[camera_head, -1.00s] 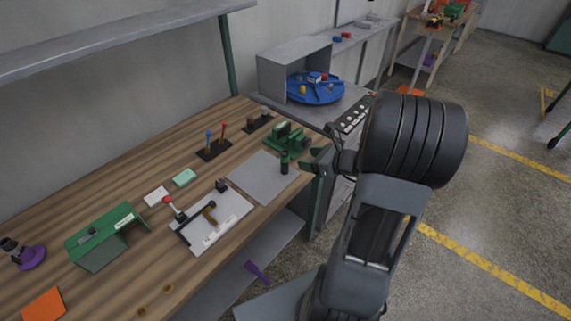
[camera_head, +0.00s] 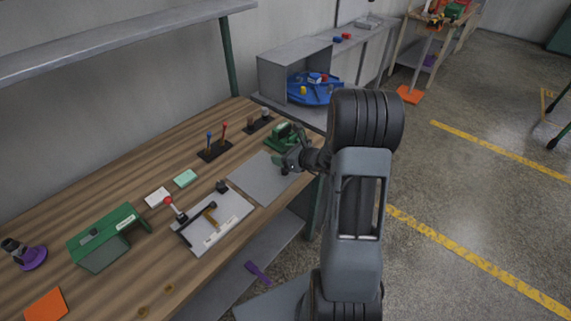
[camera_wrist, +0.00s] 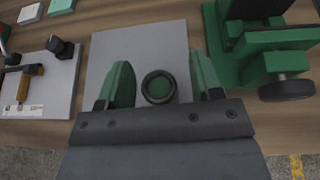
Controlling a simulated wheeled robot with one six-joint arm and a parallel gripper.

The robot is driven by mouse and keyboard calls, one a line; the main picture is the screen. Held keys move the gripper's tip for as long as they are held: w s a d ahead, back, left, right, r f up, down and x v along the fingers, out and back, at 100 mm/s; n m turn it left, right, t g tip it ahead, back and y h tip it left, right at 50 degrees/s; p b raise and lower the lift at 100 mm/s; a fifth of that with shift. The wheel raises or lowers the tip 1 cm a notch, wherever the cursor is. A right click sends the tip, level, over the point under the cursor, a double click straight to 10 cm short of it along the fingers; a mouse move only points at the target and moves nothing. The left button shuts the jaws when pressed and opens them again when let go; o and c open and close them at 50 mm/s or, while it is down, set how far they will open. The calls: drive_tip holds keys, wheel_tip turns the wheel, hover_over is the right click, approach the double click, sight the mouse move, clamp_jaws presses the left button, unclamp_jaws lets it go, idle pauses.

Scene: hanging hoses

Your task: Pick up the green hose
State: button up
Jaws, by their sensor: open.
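My gripper (camera_wrist: 161,70) is open, with its two green fingers apart, above the workbench in the wrist view. Between them is a round dark piece (camera_wrist: 159,87) with a dark green centre, seen from above over a grey plate (camera_wrist: 138,40). No long green hose is plain in view, and I cannot tell whether this round piece is the green hose. In the head view my gripper (camera_head: 281,162) is over the right part of the plate, and the round piece is not clear there.
A green vise-like device (camera_wrist: 262,45) stands close right of the gripper. A white board with a lever (camera_head: 217,222) lies left of the plate. A green bracket (camera_head: 108,237) and switches (camera_head: 215,147) stand on the wooden bench (camera_head: 120,190). A shelf (camera_head: 110,40) runs above.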

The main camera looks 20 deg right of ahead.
drive_tip(key=shift+w+a+f, duration=0.25)
drive_tip(key=shift+w, duration=0.2)
drive_tip(key=c, duration=1)
drive_tip(key=shift+r, duration=0.15)
